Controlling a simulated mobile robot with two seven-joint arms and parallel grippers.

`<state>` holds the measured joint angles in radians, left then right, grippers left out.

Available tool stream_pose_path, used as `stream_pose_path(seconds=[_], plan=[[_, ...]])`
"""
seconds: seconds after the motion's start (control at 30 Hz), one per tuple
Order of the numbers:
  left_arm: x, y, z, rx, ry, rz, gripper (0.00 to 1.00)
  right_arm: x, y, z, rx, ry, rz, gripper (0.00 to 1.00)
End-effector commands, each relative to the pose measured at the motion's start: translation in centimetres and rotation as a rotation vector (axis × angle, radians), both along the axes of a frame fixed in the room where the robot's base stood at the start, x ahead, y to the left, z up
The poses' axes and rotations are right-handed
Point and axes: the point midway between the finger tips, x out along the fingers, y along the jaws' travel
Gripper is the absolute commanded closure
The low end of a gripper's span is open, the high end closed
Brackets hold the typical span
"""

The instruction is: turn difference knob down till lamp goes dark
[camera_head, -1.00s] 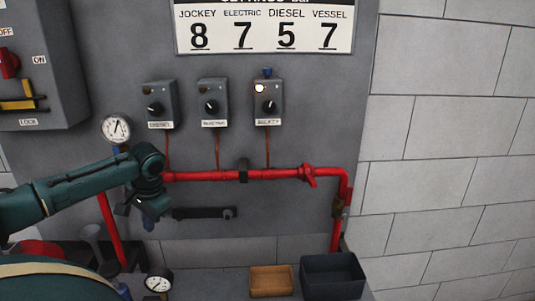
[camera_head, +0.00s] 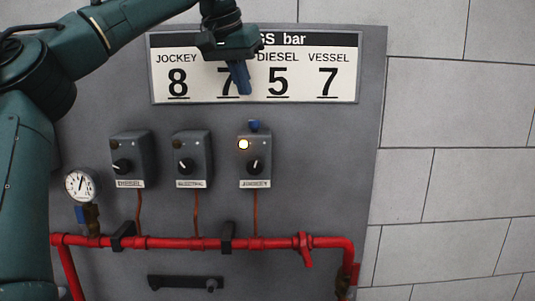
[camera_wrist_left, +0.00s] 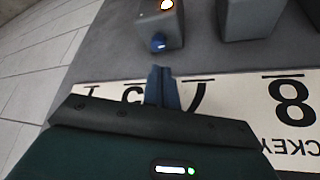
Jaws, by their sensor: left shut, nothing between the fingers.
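The rightmost switch box (camera_head: 255,161), labelled JOCKEY, has a lit lamp (camera_head: 243,145), a black front knob (camera_head: 253,166) and a small blue knob (camera_head: 253,125) on top. No marking tells me which one is the difference knob. My left gripper (camera_head: 242,88) is shut and empty, pointing down in front of the settings sign, above the blue knob and apart from it. In the left wrist view, the shut fingers (camera_wrist_left: 162,84) point towards the blue knob (camera_wrist_left: 158,43), with a gap between; the lit lamp (camera_wrist_left: 166,4) shows beyond it.
Two similar boxes stand to the left, diesel (camera_head: 131,159) and electric (camera_head: 192,158), lamps dark. The settings sign (camera_head: 335,75) reads jockey 8, diesel 5, vessel 7; my gripper partly covers electric 7. A red pipe (camera_head: 180,243) and a gauge (camera_head: 79,185) are below.

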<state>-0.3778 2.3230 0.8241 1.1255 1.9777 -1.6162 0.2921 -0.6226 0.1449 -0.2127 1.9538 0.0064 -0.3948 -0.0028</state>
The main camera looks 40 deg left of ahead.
Motion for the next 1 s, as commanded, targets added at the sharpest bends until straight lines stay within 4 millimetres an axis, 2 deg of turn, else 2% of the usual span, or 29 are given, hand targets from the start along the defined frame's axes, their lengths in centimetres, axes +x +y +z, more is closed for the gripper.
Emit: stream_pose_path(seconds=[0.07, 0.23, 0.6, 1.0], plan=[[0.0, -0.2, -0.1, -0.002, -0.002, -0.002, 1.00, -0.4, 0.0, -0.2, 0.000, 0.009, 0.000, 0.43], [0.0, -0.2, -1.8, -0.003, -0.002, -0.004, 1.00, -1.6, 0.0, -1.0, -0.001, 0.038, 0.000, 0.43], [0.0, -0.2, -6.0, -0.001, -0.001, -0.003, 1.00, -1.5, 0.0, -1.0, -0.001, 0.036, -0.001, 0.43], [0.0, -0.2, -6.8, -0.002, -0.002, -0.002, 1.00, -1.3, 0.0, -0.8, 0.000, 0.030, -0.001, 0.43]])
